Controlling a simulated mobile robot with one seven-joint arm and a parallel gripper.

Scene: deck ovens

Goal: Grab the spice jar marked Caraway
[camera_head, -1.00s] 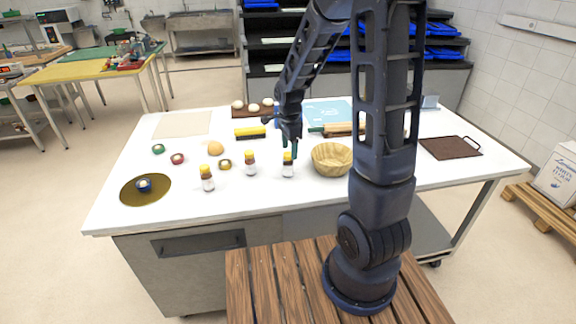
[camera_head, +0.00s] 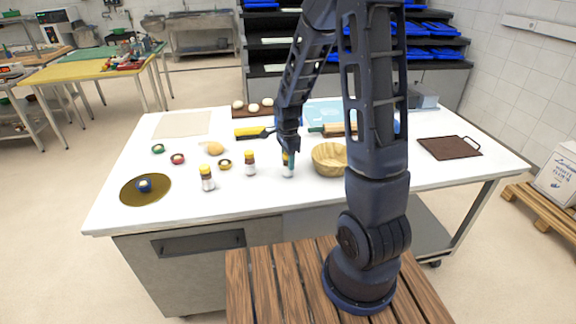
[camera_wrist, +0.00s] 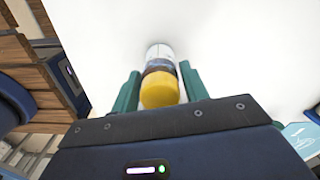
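Three small spice jars stand in a row on the white table. No label is readable, so I cannot tell which is Caraway. In the wrist view, a yellow-lidded jar (camera_wrist: 160,85) with a dark band and pale label lies between the two green fingers of my gripper (camera_wrist: 160,72). The fingers are apart, with a gap on each side of the jar.
A wooden bowl (camera_head: 328,160) stands close to the right of the right jar. A rolling pin (camera_head: 335,129) lies behind it. A brown board (camera_head: 449,148) lies at the right, a round gold mat (camera_head: 128,193) at the left. The table's front strip is clear.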

